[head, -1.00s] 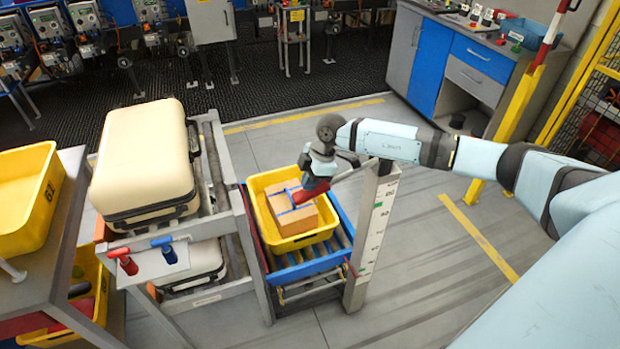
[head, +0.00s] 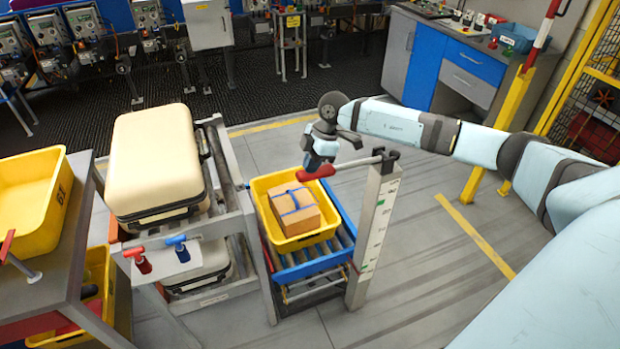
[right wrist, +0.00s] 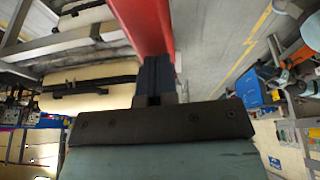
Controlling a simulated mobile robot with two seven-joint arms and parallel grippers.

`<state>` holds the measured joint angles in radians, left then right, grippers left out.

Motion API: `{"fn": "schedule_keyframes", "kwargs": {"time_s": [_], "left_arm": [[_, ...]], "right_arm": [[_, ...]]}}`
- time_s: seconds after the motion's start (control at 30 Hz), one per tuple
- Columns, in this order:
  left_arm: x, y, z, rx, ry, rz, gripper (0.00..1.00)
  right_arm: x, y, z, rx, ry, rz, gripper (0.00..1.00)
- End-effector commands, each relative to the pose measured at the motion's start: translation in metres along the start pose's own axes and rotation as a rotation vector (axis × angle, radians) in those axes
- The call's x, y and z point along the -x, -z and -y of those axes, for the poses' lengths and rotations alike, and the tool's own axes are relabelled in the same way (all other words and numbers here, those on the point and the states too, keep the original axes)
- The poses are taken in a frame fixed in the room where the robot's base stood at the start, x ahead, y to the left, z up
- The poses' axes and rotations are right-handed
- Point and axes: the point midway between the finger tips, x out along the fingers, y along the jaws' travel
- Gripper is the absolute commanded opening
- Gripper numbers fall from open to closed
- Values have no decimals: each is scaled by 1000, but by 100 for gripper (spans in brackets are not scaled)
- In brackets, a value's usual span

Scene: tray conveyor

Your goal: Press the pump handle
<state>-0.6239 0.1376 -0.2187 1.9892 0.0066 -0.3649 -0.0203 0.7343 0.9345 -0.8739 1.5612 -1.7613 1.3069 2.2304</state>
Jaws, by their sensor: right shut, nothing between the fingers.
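The pump handle (head: 318,172) is a red grip on a grey rod that juts left from the top of an upright post (head: 374,230) with a scale. The rod slopes slightly down toward the grip. My right gripper (head: 315,164) is shut and empty, fingers pointing down just above the red grip. In the right wrist view, the shut fingers (right wrist: 155,75) lie against or very near the red grip (right wrist: 146,25); I cannot tell whether they touch. My left gripper is not in view.
A yellow tray (head: 266,209) with a strapped carton (head: 296,208) sits on a blue-framed roller lift beside the post. A cream suitcase (head: 155,160) lies on the rack to its left. Red (head: 140,260) and blue (head: 178,245) handles stand on the rack's front. Floor right of the post is clear.

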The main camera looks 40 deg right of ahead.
Motion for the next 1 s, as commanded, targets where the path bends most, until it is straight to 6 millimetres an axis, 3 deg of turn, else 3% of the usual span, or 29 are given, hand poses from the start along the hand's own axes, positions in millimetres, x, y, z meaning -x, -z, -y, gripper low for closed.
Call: {"fn": "schedule_keyframes", "kwargs": {"time_s": [0.2,0.4,1.0], "left_arm": [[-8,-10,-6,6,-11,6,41],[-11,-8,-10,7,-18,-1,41],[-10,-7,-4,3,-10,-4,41]], "right_arm": [[40,18,-1,1,-3,-1,0],[60,27,-2,-1,-2,-1,0],[64,29,-2,-2,-2,-1,0]]}}
